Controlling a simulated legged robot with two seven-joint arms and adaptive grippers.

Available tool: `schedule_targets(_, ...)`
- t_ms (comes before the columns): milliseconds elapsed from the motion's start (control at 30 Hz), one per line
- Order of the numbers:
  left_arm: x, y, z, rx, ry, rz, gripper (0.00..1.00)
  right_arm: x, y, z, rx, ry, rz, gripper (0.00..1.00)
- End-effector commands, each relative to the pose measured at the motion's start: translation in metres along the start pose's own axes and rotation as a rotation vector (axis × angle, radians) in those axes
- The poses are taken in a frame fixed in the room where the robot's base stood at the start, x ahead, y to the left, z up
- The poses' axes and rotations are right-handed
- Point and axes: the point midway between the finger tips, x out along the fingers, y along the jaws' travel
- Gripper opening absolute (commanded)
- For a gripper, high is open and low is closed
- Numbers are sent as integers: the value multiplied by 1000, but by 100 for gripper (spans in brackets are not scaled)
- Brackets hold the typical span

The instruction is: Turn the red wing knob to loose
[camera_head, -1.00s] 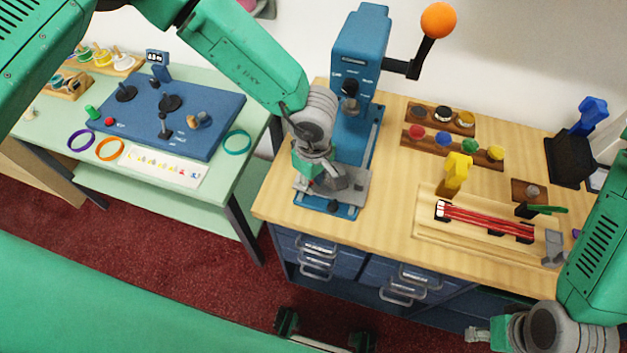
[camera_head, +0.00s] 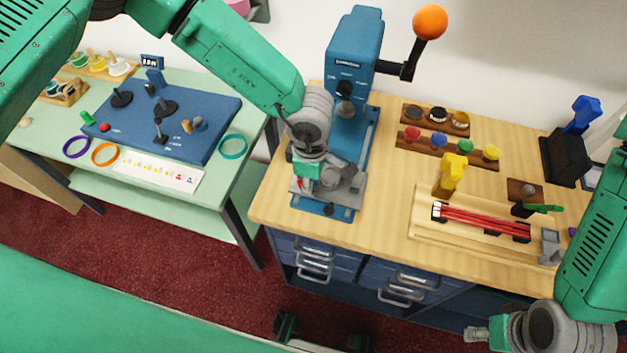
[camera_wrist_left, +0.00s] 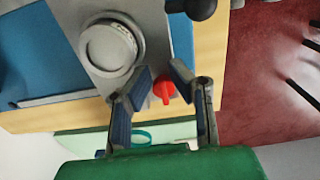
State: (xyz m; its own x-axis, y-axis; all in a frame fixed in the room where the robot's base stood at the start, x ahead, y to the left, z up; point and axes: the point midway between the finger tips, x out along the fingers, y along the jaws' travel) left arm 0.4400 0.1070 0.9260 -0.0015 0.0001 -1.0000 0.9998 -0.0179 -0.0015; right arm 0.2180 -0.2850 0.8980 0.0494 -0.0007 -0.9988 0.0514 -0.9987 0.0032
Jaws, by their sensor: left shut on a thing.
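The red wing knob (camera_wrist_left: 164,91) sits at the edge of the grey press plate (camera_wrist_left: 84,18), beside a round pale disc (camera_wrist_left: 107,46). A bit of the knob's red also shows in the head view (camera_head: 303,184), mostly covered by my gripper. The knob stands on the base of the blue press (camera_head: 352,65). My right gripper (camera_head: 478,334) hangs low in front of the counter at the right, away from the knob; its fingers are too small to read.
The press's crank with an orange ball (camera_head: 430,21) rises at the back. Right of the press are wooden racks of colored pots (camera_head: 437,140), a yellow clamp (camera_head: 451,174) and a wooden board with red strips (camera_head: 482,221). A green side table (camera_head: 215,189) stands left.

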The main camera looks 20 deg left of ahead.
Motion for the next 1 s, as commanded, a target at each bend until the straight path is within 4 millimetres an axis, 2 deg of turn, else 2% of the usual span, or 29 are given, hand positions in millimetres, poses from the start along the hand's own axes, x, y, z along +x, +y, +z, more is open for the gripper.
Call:
schedule_targets(33,1,1,-5,-4,11,0,0,0,0,0,0,0,0,40)
schedule_targets(267,1,1,-6,-3,12,0,0,0,0,0,0,0,0,40)
schedule_targets(300,1,1,-6,-3,12,0,31,0,0,0,0,0,0,40)
schedule_targets(333,1,1,-6,-3,12,0,38,0,0,0,0,0,0,40)
schedule_targets(633,0,1,-1,0,7,0,38,0,0,0,0,1,0,40)
schedule_targets(733,-6,1,0,0,6,2,38,-1,0,3,0,3,0,40)
schedule_targets(867,-26,2,-1,0,4,3,38,-1,0,3,0,3,0,40)
schedule_targets(1000,-57,2,-1,0,4,4,38,-1,0,3,0,3,0,40)
